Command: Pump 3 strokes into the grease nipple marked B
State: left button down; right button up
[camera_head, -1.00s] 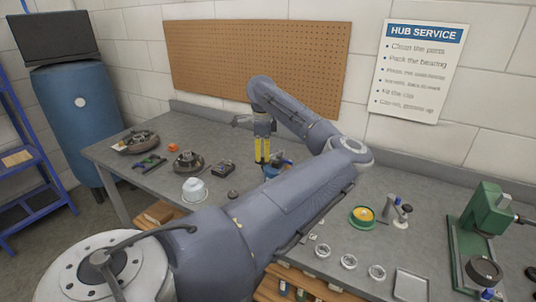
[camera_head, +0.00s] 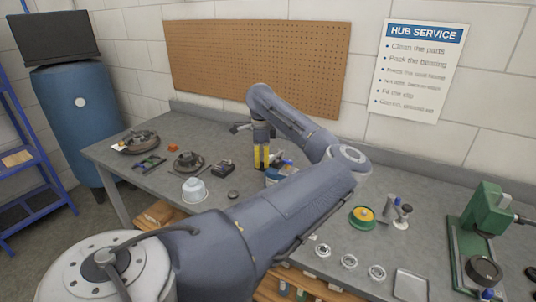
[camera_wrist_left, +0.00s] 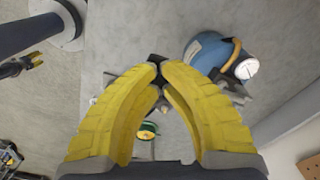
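My left gripper (camera_head: 261,158) points down over the middle of the bench. In the left wrist view its yellow fingers (camera_wrist_left: 159,72) come together at the tips. A small dark piece (camera_wrist_left: 156,58) shows at the tips; whether it is gripped or behind them is unclear. A blue rounded body (camera_wrist_left: 204,50) with an orange curved part and a white round end lies beside the fingers. A blue object also shows beside the gripper in the head view (camera_head: 272,178). I cannot make out the nipple or a letter B. My right gripper is not clearly identifiable.
A green-and-yellow tin (camera_head: 362,217), several small round dishes, and a green press (camera_head: 487,225) stand to the right. Hub parts (camera_head: 187,162) and a white cup (camera_head: 195,190) lie to the left. A pegboard (camera_head: 255,60) is behind. My forearm covers the bench's middle front.

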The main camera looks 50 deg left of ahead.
pick_arm(q)
jog(key=shift+f, duration=0.2)
jog(key=shift+s+f, duration=0.1)
jog(key=shift+f, duration=1.65)
notch_tip(320, 180, up, 14)
jog(key=w, duration=0.1)
jog(key=shift+w+a+f, duration=0.15)
jog(key=shift+w+a, duration=0.05)
jog(key=shift+w, duration=0.05)
dwell(0.8)
dwell(0.6)
